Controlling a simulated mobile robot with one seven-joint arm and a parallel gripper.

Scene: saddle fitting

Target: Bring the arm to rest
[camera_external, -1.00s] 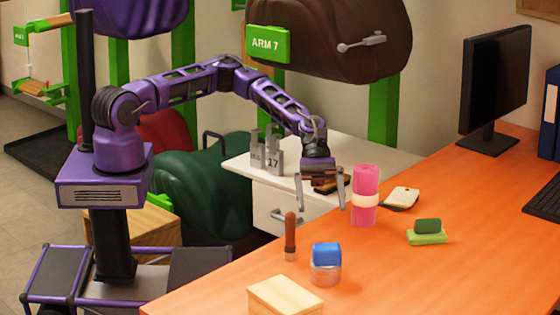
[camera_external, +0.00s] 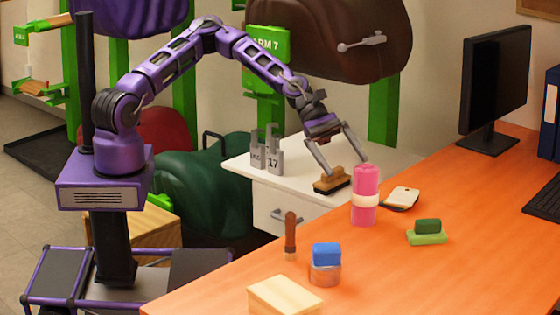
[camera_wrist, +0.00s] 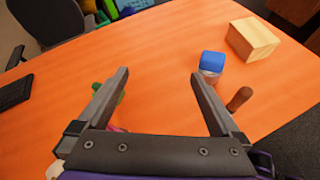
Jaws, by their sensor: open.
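My gripper (camera_external: 342,165) is open, with its two fingers spread and nothing between them. In the outside view it is in the air by the pink roll (camera_external: 366,184) with a pale band. One finger comes close to the roll's top in the picture; I cannot tell whether they touch. A brush with a wooden back (camera_external: 332,179) lies on the white cabinet top, below the other finger. In the wrist view the open fingers (camera_wrist: 160,75) show orange desk between them.
The orange desk (camera_external: 440,275) holds a blue block on a round tin (camera_external: 325,270), a brown-handled tool (camera_external: 290,235), a wooden block (camera_external: 285,295), a green brush (camera_external: 427,233) and a monitor (camera_external: 495,85). Grey weights (camera_external: 268,155) stand on the cabinet. A brown saddle (camera_external: 340,40) hangs behind.

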